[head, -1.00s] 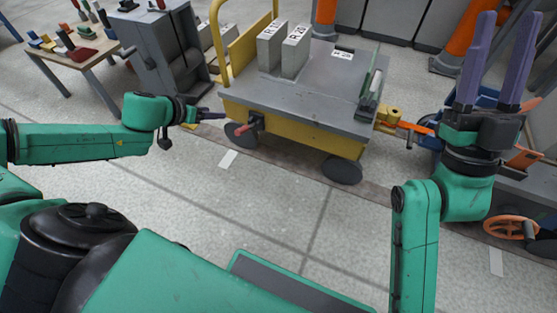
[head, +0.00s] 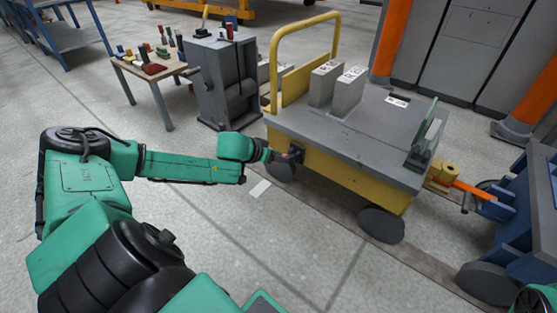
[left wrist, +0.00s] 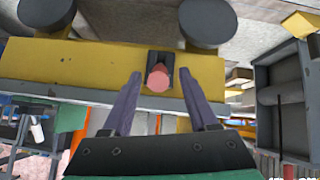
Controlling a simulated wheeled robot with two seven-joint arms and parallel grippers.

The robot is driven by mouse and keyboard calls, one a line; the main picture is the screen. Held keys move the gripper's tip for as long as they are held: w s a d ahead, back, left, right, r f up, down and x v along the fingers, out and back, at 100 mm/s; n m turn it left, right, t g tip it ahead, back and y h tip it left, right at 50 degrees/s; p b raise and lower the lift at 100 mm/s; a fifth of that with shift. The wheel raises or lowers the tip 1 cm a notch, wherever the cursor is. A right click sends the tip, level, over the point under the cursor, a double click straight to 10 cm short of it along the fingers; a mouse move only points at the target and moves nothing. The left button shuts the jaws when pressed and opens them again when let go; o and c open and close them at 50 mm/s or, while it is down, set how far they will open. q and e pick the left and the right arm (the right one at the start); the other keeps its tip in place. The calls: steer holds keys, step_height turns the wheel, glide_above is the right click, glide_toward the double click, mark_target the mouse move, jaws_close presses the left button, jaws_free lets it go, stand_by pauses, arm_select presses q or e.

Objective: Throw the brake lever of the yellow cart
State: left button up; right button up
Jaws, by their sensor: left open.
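The yellow cart (head: 345,170) has a grey deck and a yellow push handle. Its brake lever (left wrist: 158,77) shows in the left wrist view as a red round-ended grip on a dark bracket, on the cart's yellow side. My left gripper (head: 284,156) is at that side of the cart and hides most of the lever in the head view. In the left wrist view its two purple fingers (left wrist: 160,88) are open, with the lever's red end between them in the picture. I cannot tell whether they touch it. My right gripper is out of view.
Two grey blocks (head: 338,88) stand on the cart's deck (head: 375,125). An orange bar (head: 471,189) links the cart to a blue cart (head: 520,210) at right. A grey cabinet (head: 222,80) and a small table (head: 150,75) stand left.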

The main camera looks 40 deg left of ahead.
arm_select(q)
steer(key=shift+x, duration=0.9)
steer(key=shift+c, duration=0.3)
jaws_close()
stand_by(0.5)
